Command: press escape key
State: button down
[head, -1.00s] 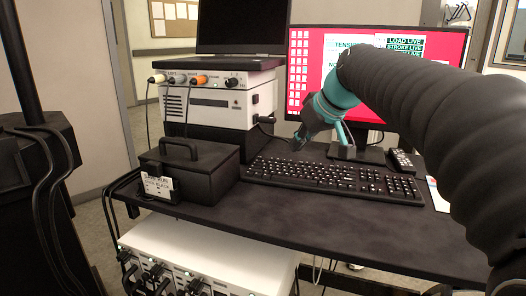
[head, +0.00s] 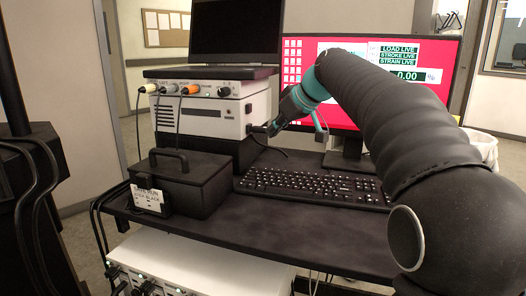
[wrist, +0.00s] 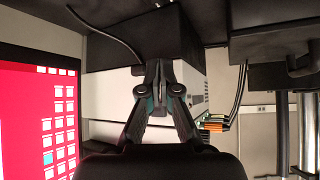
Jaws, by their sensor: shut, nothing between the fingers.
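The black keyboard (head: 300,186) lies on the dark desk, in front of the monitor, with its left end near the black case. The escape key would be at its far left corner, but single keys are too small to tell apart. My gripper (head: 273,129) is above and behind the keyboard's left part, apart from it, beside the white instrument. In the wrist view my gripper (wrist: 158,66) has its fingertips together with nothing between them, in front of the white instrument (wrist: 110,108). The keyboard does not show in the wrist view.
A monitor with a red screen (head: 305,55) stands behind the keyboard. The white instrument (head: 205,115) with plugged cables stands at the left, with a laptop (head: 235,30) on top. A black handled case (head: 185,180) sits left of the keyboard. The desk front (head: 290,228) is clear.

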send_over(257, 172)
jog(key=f, duration=0.7)
jog(key=shift+w+a+f, duration=0.1)
jog(key=shift+w, duration=0.1)
notch_tip(257, 172, down, 2)
jog(key=shift+s+f, duration=0.1)
jog(key=shift+f, duration=0.75)
